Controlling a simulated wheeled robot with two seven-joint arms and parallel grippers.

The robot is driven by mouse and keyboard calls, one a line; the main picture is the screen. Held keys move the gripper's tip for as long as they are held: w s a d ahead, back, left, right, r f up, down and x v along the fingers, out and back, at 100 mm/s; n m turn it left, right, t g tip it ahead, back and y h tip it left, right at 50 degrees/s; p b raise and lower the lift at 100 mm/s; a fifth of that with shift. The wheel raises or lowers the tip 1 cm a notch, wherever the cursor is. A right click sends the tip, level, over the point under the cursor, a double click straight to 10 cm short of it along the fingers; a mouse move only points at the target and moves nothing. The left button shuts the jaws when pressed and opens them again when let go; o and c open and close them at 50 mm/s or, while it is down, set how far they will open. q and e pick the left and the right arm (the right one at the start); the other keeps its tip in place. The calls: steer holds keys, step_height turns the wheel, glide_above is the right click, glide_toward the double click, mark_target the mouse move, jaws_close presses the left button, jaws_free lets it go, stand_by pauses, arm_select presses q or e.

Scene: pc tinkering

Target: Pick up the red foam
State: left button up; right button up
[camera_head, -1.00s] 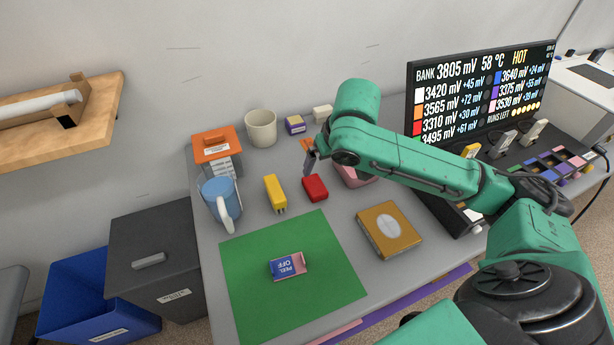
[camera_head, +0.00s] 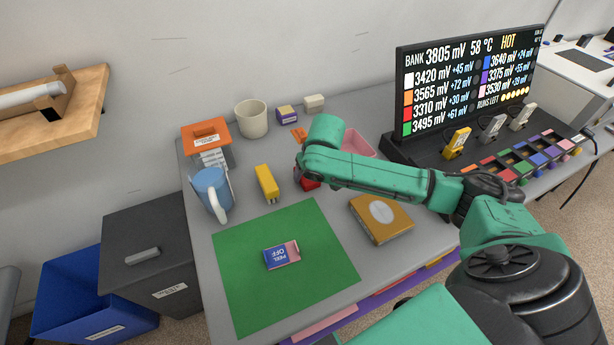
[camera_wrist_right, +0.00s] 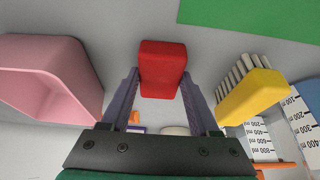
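The red foam (camera_wrist_right: 162,68) is a small red block on the grey table. In the right wrist view it sits between and just ahead of the two fingertips of my right gripper (camera_wrist_right: 160,85), which is open around its near end. I cannot tell whether the fingers touch it. In the head view the red foam (camera_head: 306,178) shows only in part, because my right arm covers it. The right fingers are hidden behind the arm there. My left gripper is not in view.
The monitor (camera_head: 470,85) stands at the right.

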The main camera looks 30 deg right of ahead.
steer(key=c, duration=0.6)
step_height(320, 180, up, 20)
steer(key=shift+p, duration=1)
steer(key=o, duration=0.6)
steer(key=c, duration=0.4)
steer(key=b, duration=0.2)
glide_above(308, 175)
steer(key=shift+f, duration=2.8)
steer(key=shift+f+b, duration=1.4)
steer(key=shift+f, duration=2.35)
